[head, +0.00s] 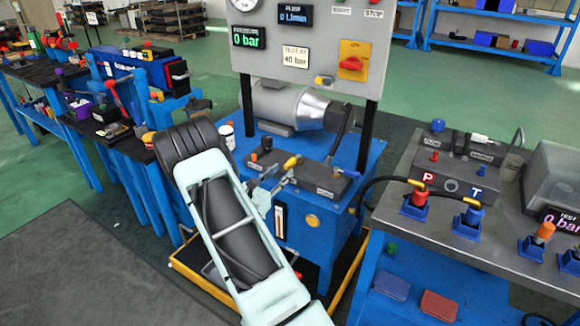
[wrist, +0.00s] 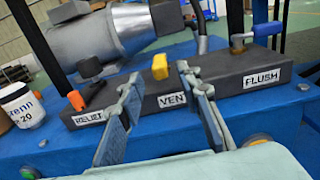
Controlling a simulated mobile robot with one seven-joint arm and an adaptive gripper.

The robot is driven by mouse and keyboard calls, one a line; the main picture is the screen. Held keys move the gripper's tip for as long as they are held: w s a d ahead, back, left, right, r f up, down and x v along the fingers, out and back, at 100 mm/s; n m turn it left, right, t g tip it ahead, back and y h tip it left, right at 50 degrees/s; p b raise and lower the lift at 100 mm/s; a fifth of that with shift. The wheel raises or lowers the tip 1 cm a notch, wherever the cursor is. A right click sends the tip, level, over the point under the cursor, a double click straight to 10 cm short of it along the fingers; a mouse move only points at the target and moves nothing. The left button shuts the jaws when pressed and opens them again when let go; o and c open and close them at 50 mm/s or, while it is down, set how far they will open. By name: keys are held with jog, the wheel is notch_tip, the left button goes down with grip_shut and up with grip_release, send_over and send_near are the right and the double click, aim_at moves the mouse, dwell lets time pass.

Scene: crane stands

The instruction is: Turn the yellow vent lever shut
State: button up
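The yellow vent lever (wrist: 159,66) stands up behind the top edge of the dark valve block (wrist: 170,105), above a partly covered VENT label. In the head view, a yellow handle (head: 291,161) on the block by my gripper looks like the same lever. My gripper (wrist: 160,78) is open, with one finger on each side of the lever in the wrist view. Its fingers cover part of the block's front. I see nothing between them but the block and the lever, and cannot tell whether either finger touches it.
A white container (wrist: 20,105) stands left of the block. A motor (wrist: 122,45) and the panel's posts are behind.

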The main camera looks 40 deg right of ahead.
aim_at(286, 168)
jog(key=x, duration=0.6)
jog(key=shift+d+b, duration=0.1)
jog(key=shift+b, duration=0.3)
jog(key=shift+c, duration=0.3)
grip_shut()
